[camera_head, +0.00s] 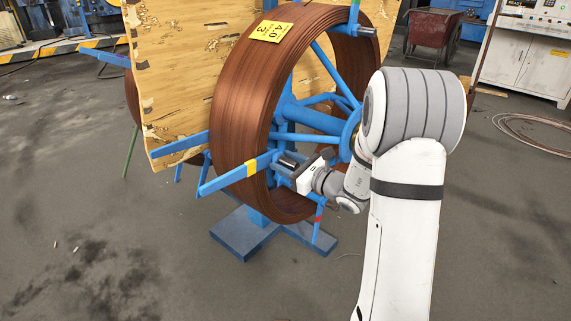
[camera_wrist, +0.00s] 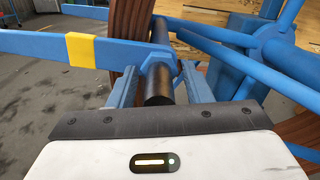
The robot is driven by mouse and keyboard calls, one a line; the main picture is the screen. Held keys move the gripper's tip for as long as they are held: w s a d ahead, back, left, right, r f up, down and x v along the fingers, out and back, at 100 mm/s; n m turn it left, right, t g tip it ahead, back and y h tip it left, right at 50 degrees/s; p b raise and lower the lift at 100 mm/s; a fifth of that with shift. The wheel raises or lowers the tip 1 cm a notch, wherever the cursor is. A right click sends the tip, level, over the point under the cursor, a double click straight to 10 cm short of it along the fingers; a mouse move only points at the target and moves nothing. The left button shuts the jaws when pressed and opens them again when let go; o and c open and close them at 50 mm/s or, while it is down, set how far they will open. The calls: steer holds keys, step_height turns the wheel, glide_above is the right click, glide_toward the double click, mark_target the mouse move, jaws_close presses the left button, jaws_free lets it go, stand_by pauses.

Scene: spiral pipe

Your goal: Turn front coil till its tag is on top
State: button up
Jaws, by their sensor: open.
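The front coil (camera_head: 235,105) is a large ring of brown wire on a blue spoked reel (camera_head: 300,115). Its yellow tag (camera_head: 270,31) lies at the upper part of the rim, slightly left of the very top. My gripper (camera_head: 292,167) is low at the reel's near side, by a blue arm with a yellow band (camera_head: 251,168). In the wrist view my gripper (camera_wrist: 158,92) is open, its blue fingers on either side of a short black handle (camera_wrist: 159,85). I cannot tell whether they touch it. The coil (camera_wrist: 127,35) shows behind them.
A worn wooden board (camera_head: 180,70) stands behind the front coil, with part of another coil (camera_head: 131,98) beyond it. The blue stand's foot (camera_head: 245,235) rests on the floor. Blue arms stick out at the lower left. Open floor lies to the left. A white cabinet (camera_head: 525,60) stands back right.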

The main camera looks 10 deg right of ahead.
steer(key=shift+w, duration=0.1)
steer(key=shift+c, duration=0.3)
jaws_close()
